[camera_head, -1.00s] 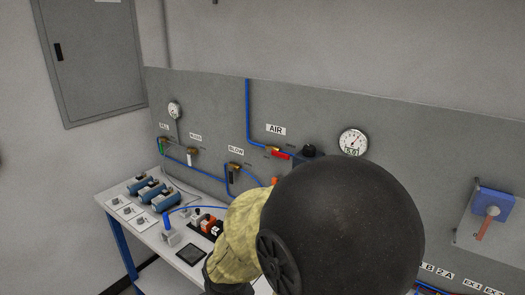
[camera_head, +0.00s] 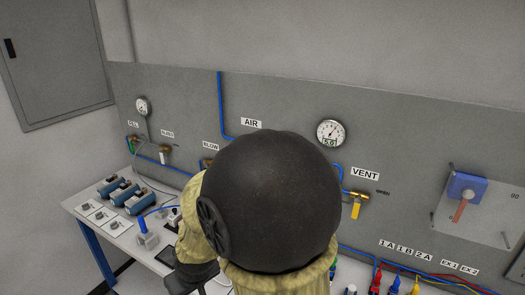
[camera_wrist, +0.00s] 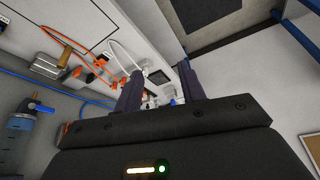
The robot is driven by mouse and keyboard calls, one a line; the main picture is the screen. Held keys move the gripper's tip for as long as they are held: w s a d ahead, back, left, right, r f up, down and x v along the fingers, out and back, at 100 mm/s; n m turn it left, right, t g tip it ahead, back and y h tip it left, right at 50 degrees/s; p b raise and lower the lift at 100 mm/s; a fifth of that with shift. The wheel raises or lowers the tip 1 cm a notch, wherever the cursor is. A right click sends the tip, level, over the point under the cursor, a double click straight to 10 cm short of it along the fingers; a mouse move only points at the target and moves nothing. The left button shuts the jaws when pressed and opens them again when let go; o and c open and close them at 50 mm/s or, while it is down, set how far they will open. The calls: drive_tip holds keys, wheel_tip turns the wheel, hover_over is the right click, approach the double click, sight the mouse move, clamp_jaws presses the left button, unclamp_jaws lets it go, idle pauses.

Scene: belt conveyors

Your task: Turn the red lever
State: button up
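The red lever of the valve under the AIR label (camera_head: 251,122) is hidden behind my arm in the head view now; it showed there earlier. Another red handle (camera_head: 462,211) is on a blue rotary switch (camera_head: 467,187) at the right, pointing down and slightly left. My gripper (camera_wrist: 160,72) shows in the wrist view with its two dark fingers apart and nothing between them. No red lever can be made out clearly between or beside the fingers.
A yellow lever (camera_head: 356,210) hangs at the VENT valve. A round gauge (camera_head: 330,133) and blue hoses are on the grey panel.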

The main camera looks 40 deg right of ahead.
drive_tip(key=w+d+r+n+t+h, duration=0.1)
drive_tip(key=w+d+r+t+h, duration=0.2)
drive_tip(key=w, duration=0.8)
drive_tip(key=w+d+r+n+t+h+p, duration=0.1)
drive_tip(key=w+d+r+h, duration=0.2)
drive_tip(key=d, duration=0.4)
drive_tip(key=w+d+r+n+t+h+p, duration=0.1)
drive_tip(key=w+d+r+t+h, duration=0.2)
drive_tip(key=d, duration=0.4)
drive_tip(key=d+r+g+h+p, duration=0.1)
drive_tip(key=d+r+g+h, duration=0.3)
drive_tip(key=d+h, duration=0.2)
drive_tip(key=shift+s+d+r+n+h, duration=0.2)
drive_tip(key=shift+n+h, duration=0.2)
drive_tip(key=shift+h, duration=0.5)
drive_tip(key=shift+w, duration=0.15)
drive_tip(key=p+x, duration=0.2)
drive_tip(key=x, duration=0.6)
drive_tip(key=p+x, duration=0.3)
drive_tip(key=x, duration=0.6)
drive_tip(key=shift+d+f+p, duration=0.25)
drive_tip(key=shift+d+p, duration=0.05)
clamp_jaws()
